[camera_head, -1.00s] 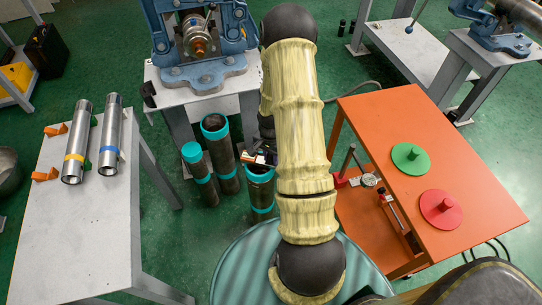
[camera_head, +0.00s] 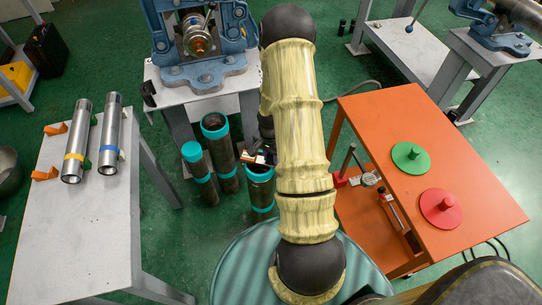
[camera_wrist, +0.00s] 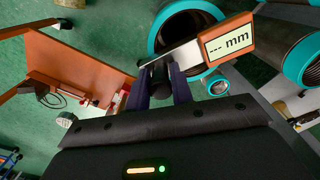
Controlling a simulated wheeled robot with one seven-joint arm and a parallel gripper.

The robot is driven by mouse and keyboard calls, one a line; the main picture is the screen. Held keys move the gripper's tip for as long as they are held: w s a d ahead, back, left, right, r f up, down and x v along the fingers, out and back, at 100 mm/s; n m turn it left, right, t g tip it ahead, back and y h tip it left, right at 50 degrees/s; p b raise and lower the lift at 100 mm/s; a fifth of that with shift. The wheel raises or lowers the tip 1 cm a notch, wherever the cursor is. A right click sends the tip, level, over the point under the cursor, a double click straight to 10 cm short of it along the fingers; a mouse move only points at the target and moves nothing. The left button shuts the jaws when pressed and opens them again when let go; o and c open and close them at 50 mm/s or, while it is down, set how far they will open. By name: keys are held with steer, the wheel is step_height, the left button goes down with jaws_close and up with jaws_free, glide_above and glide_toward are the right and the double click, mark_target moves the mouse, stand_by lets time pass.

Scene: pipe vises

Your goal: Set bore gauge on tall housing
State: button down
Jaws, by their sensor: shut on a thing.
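The bore gauge (camera_wrist: 232,44), with an orange body and a screen reading "--- mm", is in my gripper (camera_wrist: 162,82). Its dark stem is between the two fingers. In the head view my gripper (camera_head: 262,157) is mostly hidden behind my arm, above the rim of the nearest teal-rimmed dark housing (camera_head: 260,203). In the wrist view a large open teal rim (camera_wrist: 157,37) lies beyond the gauge, which overlaps its edge. Two more housings stand to the left, an open one (camera_head: 226,170) at the back and a narrower one (camera_head: 207,190). Contact cannot be told.
An orange cart (camera_head: 465,170) at right carries a green disc (camera_head: 411,158) and a red disc (camera_head: 441,209), with tools on its lower shelf. A grey table (camera_head: 60,230) at left holds two metal tubes. A blue vise (camera_head: 200,50) stands behind the housings.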

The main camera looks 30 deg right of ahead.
steer(key=shift+f, duration=0.1)
steer(key=c, duration=1.1)
jaws_free()
steer(key=shift+c, duration=0.2)
steer(key=shift+r+p, duration=2.85)
steer(key=shift+r, duration=0.65)
